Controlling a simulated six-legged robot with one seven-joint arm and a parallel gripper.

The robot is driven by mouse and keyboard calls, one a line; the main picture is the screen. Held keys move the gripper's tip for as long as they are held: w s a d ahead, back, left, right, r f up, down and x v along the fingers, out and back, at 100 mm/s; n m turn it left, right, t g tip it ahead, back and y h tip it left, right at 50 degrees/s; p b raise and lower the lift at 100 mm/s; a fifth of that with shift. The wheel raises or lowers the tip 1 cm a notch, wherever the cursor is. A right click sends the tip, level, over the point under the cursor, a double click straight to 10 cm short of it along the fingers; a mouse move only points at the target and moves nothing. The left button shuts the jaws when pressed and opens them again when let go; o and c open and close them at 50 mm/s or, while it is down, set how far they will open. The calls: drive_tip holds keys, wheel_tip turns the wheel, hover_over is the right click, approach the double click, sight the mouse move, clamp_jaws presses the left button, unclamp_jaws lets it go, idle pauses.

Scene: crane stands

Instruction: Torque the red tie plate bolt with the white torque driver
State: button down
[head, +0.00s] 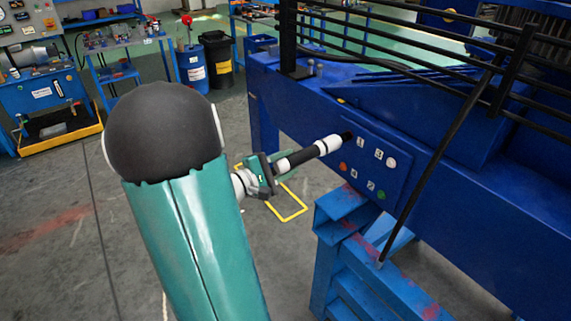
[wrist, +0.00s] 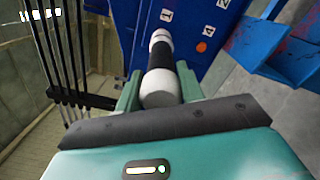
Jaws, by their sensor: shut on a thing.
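My gripper (head: 275,166) is shut on the white torque driver (head: 328,145), which has white ends and a black middle band. The driver also shows in the wrist view (wrist: 160,88), pointing away from the jaws. Its dark tip is at the upper left of the blue tie plate (head: 366,186), beside label 1. I cannot tell whether the tip touches the plate, and any bolt there is hidden. An orange-red bolt (head: 343,168) sits lower left by label 4, also visible in the wrist view (wrist: 202,47).
The plate is on a large blue beam (head: 290,110) resting on a blue stand (head: 345,250). A slanting black rod (head: 425,175) passes just right of the plate. A yellow floor outline (head: 291,214) lies below the gripper. Drums and benches are farther back; the left floor is clear.

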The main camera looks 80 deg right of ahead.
sight(277, 168)
drive_tip(key=shift+v, duration=2.6)
drive_tip(key=shift+w+r, duration=0.1)
